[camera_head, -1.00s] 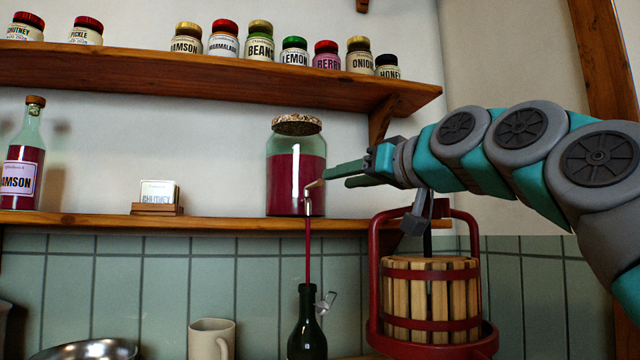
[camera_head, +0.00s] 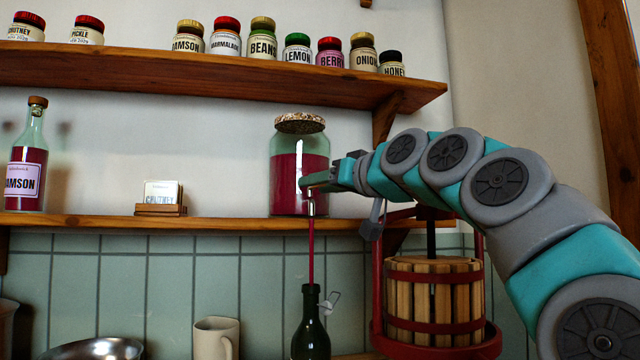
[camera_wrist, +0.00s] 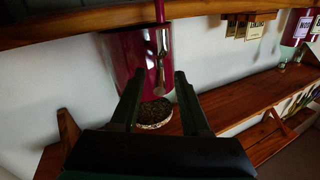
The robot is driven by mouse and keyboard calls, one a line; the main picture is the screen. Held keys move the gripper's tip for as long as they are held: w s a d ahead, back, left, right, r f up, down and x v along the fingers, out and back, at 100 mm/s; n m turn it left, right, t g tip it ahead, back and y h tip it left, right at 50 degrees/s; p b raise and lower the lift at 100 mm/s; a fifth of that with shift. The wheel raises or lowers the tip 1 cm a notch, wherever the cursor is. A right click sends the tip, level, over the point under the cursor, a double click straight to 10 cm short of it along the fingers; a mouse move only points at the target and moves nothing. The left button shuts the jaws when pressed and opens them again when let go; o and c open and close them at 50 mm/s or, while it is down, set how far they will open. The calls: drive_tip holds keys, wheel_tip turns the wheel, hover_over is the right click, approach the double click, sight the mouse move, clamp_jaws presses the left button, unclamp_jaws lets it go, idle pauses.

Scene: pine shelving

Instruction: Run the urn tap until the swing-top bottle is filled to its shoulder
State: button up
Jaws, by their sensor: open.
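The urn is a glass jar (camera_head: 290,170) of dark red liquid with a speckled lid, on the lower shelf. Its tap (camera_head: 311,207) is running: a red stream (camera_head: 311,250) falls into the mouth of the dark green swing-top bottle (camera_head: 310,335), upright below. The bottle's wire clasp hangs open at its right. The level inside the dark glass cannot be made out. My gripper (camera_head: 312,183) is at the tap's lever, hiding it. In the wrist view my gripper (camera_wrist: 158,85) is open, its fingers either side of the tap lever (camera_wrist: 160,78); contact cannot be told.
A wooden-slat press (camera_head: 433,300) with a red frame stands right of the bottle, under my arm. A mug (camera_head: 215,338) and a metal bowl (camera_head: 95,349) are at left. A damson bottle (camera_head: 27,165) and card holder (camera_head: 160,209) share the urn's shelf. Jars line the upper shelf.

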clamp_jaws()
idle(0.3)
idle(0.3)
